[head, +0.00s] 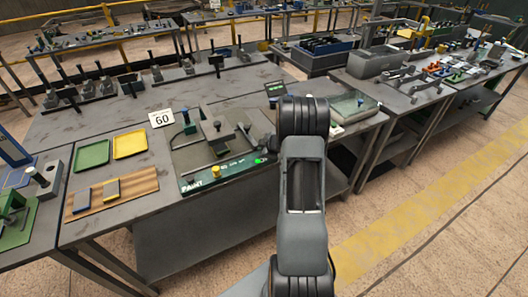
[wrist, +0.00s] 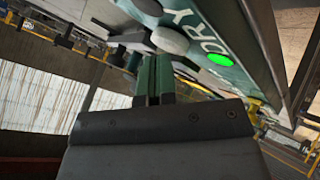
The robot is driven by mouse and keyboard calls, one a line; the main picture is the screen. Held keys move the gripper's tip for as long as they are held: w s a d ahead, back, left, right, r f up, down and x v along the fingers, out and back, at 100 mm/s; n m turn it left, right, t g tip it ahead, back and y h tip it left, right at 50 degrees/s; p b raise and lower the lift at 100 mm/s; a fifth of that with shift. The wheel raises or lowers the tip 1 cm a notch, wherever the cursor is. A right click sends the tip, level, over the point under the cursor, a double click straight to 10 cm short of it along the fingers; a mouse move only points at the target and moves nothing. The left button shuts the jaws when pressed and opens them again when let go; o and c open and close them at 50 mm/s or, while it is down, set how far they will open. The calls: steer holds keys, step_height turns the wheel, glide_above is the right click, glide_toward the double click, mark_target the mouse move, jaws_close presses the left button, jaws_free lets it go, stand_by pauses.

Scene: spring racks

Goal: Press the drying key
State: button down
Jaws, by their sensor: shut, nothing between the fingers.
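In the wrist view, a dark green panel (wrist: 240,82) carries the white letters "DRY" and a lit green round lamp (wrist: 220,59). A pale grey round key (wrist: 170,40) stands out beside the letters. My gripper (wrist: 153,78) is shut and empty, its green fingertips just below this key in the picture; I cannot tell whether they touch it. In the head view my arm hides the gripper and part of the bench. A "PAINT" station (head: 192,186) shows there with a yellow knob (head: 216,171) and a lit green lamp (head: 258,161).
A glass-lidded unit (head: 355,106) stands right of my arm, and a small green display (head: 275,89) behind it. A "60" card (head: 161,118), yellow tray (head: 130,143) and green tray (head: 92,154) lie left on the bench. The floor to the right is clear.

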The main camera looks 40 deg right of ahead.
steer(key=shift+r+p, duration=1)
steer(key=shift+p, duration=0.15)
steer(key=shift+r, duration=0.1)
step_height(320, 180, up, 5)
steer(key=p, duration=0.5)
stand_by(0.5)
